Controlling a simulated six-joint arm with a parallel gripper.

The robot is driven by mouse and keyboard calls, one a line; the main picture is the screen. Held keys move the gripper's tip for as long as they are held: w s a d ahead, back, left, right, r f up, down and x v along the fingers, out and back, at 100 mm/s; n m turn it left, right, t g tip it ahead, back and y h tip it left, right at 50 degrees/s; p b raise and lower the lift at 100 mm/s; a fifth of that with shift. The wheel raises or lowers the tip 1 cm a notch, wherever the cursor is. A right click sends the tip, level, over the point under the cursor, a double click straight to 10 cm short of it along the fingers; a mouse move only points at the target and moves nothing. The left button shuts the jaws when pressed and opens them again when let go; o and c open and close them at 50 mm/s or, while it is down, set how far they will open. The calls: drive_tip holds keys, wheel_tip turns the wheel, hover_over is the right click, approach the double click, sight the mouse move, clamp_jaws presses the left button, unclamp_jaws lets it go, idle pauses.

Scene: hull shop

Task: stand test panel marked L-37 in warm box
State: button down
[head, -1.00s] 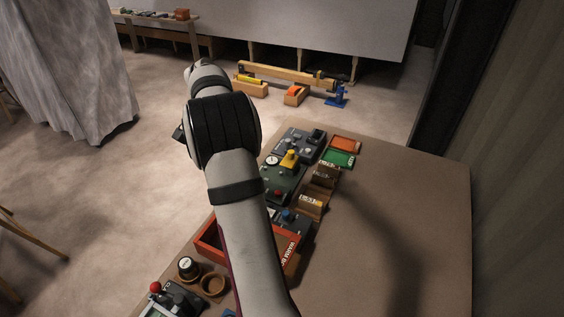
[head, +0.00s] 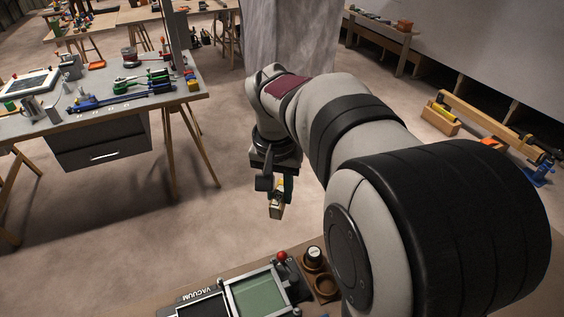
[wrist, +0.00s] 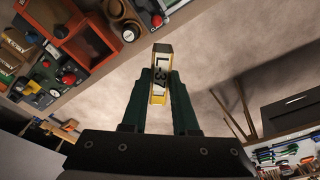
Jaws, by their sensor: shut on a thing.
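My gripper (head: 279,186) hangs over open floor beyond the near bench edge in the head view. Its dark green fingers, also in the wrist view (wrist: 162,100), are shut on a small test panel (wrist: 160,73). The panel has yellow edges and a pale face with a dark marking, only partly legible; it also shows in the head view (head: 276,210). The orange-red warm box (wrist: 113,36) is at the upper left of the wrist view, on the bench, apart from the panel. It is not visible in the current head view.
Round brown holders (wrist: 125,14) and a red-knobbed device lie by the warm box. A tool-covered bench (head: 100,105) stands at left. Floor between is clear.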

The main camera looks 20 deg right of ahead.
drive_tip(key=shift+s+d+f+m, duration=0.1)
drive_tip(key=shift+d+f+m, duration=0.2)
drive_tip(key=shift+m, duration=0.3)
drive_tip(key=s+d+f+m+g, duration=0.25)
drive_tip(key=d+f+m, duration=0.45)
drive_tip(key=d+m, duration=0.5)
drive_tip(key=s+d+f+m+g, duration=0.1)
drive_tip(key=s+d+f+m, duration=0.45)
drive_tip(key=m, duration=0.95)
drive_tip(key=shift+y, duration=0.4)
drive_tip(key=shift+w+d+f, duration=0.25)
drive_tip(key=shift+w+f, duration=0.05)
drive_tip(key=shift+f, duration=1)
drive_tip(key=shift+w+d+f, duration=0.3)
drive_tip(key=shift+f, duration=1.05)
drive_tip(key=shift+w+d+f, duration=0.25)
drive_tip(key=shift+w+f, duration=0.05)
drive_tip(key=shift+f, duration=1)
drive_tip(key=shift+f, duration=0.45)
drive_tip(key=c, duration=0.6)
unclamp_jaws()
